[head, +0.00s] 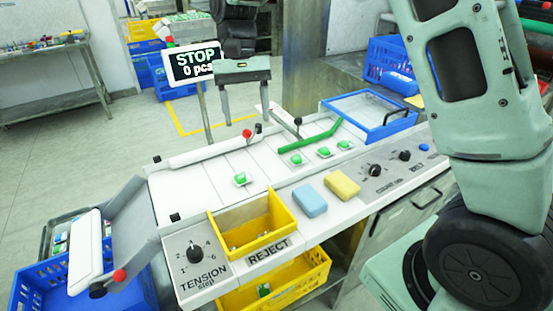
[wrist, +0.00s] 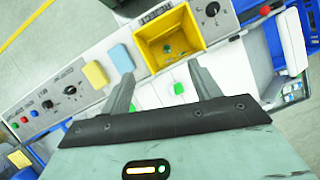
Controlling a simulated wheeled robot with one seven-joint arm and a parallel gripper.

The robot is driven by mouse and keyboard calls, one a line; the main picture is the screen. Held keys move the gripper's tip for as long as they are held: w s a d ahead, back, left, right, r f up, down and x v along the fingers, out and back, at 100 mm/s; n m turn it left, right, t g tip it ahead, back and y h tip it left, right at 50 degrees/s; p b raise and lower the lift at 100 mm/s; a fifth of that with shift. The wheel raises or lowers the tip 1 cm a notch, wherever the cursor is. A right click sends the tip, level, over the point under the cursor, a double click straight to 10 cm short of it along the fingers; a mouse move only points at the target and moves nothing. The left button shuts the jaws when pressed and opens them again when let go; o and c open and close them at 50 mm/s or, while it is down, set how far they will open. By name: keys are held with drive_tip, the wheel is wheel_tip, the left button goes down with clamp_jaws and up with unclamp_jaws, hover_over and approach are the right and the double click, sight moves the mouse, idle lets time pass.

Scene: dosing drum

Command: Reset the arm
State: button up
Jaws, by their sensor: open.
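My gripper (head: 246,108) hangs fingers-down over the far part of the white dosing table, in front of the display. It also shows in the wrist view (wrist: 160,74), where its two grey fingers are spread well apart with nothing between them. Below it in the head view lies the white table top (head: 205,187) with a green-and-white piece (head: 241,179) on it. I cannot tell the exact height of the fingertips above the table.
The display (head: 194,64) reads "STOP 0 pcs" on a post beside the gripper. Red-knobbed (head: 247,134) and black-knobbed (head: 298,121) levers stand near it.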

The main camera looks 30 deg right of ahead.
drive_tip(key=s+a+n+t, duration=0.1)
drive_tip(key=s+a+n, duration=0.25)
drive_tip(key=s, duration=0.45)
drive_tip(key=s+a+n+t, duration=0.1)
drive_tip(key=s+a+n, duration=0.2)
drive_tip(key=s+a, duration=0.3)
drive_tip(key=s+d+f+n+t, duration=0.1)
drive_tip(key=s+f+n, duration=0.3)
drive_tip(key=s, duration=0.8)
drive_tip(key=shift+s+d+t+h, duration=0.2)
drive_tip(key=shift+s+t+h, duration=0.15)
drive_tip(key=shift+t, duration=0.25)
drive_tip(key=shift+s, duration=0.1)
